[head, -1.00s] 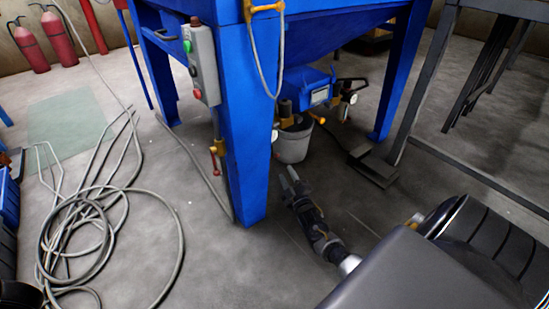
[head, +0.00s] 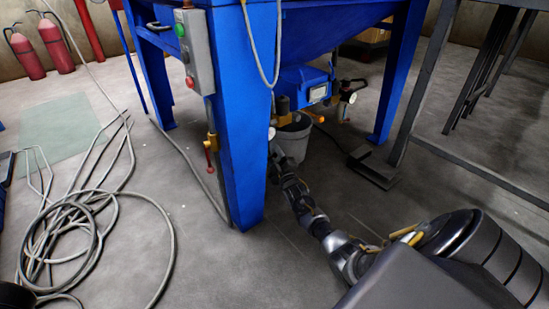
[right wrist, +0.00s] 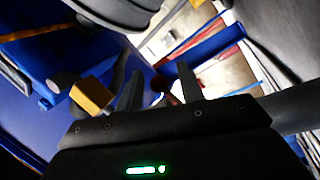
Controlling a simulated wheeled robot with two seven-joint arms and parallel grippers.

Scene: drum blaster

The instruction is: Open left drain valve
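The blue blaster cabinet (head: 240,120) stands on legs. Under its hopper is a blue box (head: 305,88) with brass-and-dark valve fittings on its left (head: 283,106) and right (head: 346,98) sides. A yellow-orange lever tip (head: 313,116) shows beside the left fitting. My right gripper (head: 275,152) is low beside the front leg, just below the left fitting, in front of a grey bucket. In the right wrist view its two fingers (right wrist: 160,92) stand apart, with a small dark reddish part between or behind them; contact cannot be told. My left gripper is not in view.
The grey bucket (head: 295,138) stands below the left fitting. A red-handled valve (head: 210,158) and a button box (head: 194,50) are on the front leg. A coiled hose (head: 85,235) lies at left. A foot pedal (head: 373,168) and dark metal frame (head: 480,175) are at right.

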